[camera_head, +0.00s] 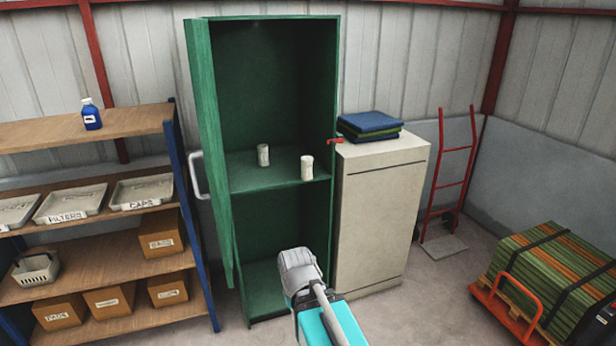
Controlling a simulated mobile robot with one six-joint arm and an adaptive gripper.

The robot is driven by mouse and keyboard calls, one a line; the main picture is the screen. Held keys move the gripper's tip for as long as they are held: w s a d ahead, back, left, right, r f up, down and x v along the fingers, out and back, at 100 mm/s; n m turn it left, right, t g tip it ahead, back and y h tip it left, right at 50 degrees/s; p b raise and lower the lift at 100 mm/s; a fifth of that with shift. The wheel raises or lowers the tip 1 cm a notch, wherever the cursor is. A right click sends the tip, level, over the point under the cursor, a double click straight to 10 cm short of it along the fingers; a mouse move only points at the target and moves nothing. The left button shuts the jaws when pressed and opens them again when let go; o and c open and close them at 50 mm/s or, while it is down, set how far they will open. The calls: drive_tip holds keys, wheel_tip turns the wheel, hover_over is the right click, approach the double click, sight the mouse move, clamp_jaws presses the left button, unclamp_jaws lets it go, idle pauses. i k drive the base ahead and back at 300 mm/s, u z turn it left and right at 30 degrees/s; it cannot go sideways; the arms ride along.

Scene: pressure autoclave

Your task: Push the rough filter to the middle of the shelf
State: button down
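Two small white cylinders stand upright on the middle shelf (275,180) of the open green cabinet. One cylinder (263,155) is left of the shelf's centre and set back from the front edge. The other cylinder (307,168) is at the right, close to the shelf's front edge. They stand apart. Both look like filters, but any labels are too small to read, so I cannot tell which is the rough filter. A grey part of my arm shows low in the picture, in front of the cabinet's lower part. No gripper fingers show, and nothing of mine touches the cylinders.
The cabinet's green door (208,150) stands open at the left. A beige cabinet (380,210) with folded cloths (369,124) on top stands close on the right. A shelf rack (100,190) with trays and boxes is at the left. A loaded pallet (550,270) and a red hand truck (450,170) are at the right.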

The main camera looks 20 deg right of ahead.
sight(306, 160)
drive_tip(key=u, duration=0.05)
drive_tip(key=i, duration=0.95)
drive_tip(key=z, duration=0.05)
